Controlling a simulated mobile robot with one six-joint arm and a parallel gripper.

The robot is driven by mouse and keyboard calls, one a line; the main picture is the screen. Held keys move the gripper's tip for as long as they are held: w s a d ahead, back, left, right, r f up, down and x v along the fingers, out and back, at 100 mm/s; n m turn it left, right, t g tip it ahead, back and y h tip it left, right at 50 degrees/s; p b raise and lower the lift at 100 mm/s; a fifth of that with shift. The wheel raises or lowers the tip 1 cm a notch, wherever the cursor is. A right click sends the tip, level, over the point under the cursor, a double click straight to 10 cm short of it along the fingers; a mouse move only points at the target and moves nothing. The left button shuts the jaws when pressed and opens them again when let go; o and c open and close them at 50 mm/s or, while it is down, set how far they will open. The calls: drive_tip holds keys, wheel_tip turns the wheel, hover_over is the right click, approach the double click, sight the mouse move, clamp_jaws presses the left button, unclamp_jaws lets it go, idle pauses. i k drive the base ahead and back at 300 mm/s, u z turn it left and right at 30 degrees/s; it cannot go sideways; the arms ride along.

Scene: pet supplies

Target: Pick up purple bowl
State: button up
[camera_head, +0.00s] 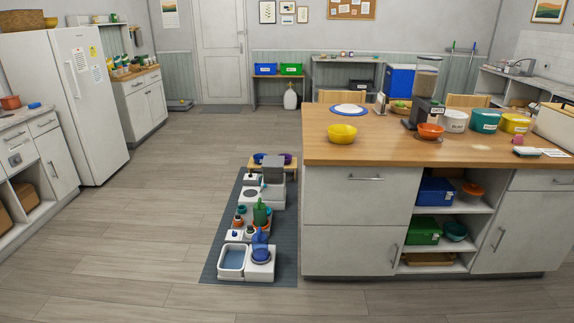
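A small purple bowl (287,158) appears to sit at the right end of a low wooden stand (290,167), at the far end of the floor mat. It is small and far off, and a grey box-shaped item in front hides part of the stand. A blue bowl (258,158) sits at the stand's left end. My gripper is not in view.
A dark mat (213,268) holds several pet items, including a white water basin (232,261). A kitchen island (355,200) stands close on the right, with a yellow bowl (342,134) on top. The floor (160,200) left of the mat is clear.

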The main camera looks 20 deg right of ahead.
sight(288, 157)
drive_tip(key=u, duration=0.15)
drive_tip(key=i, duration=1.65)
drive_tip(key=u, duration=0.3)
drive_tip(key=i, duration=1)
drive_tip(key=u, duration=0.3)
drive_tip(key=i, duration=1.6)
drive_tip(key=z, duration=0.6)
drive_tip(key=i, duration=0.75)
drive_tip(key=z, duration=0.55)
drive_tip(key=i, duration=0.8)
drive_tip(key=z, duration=0.15)
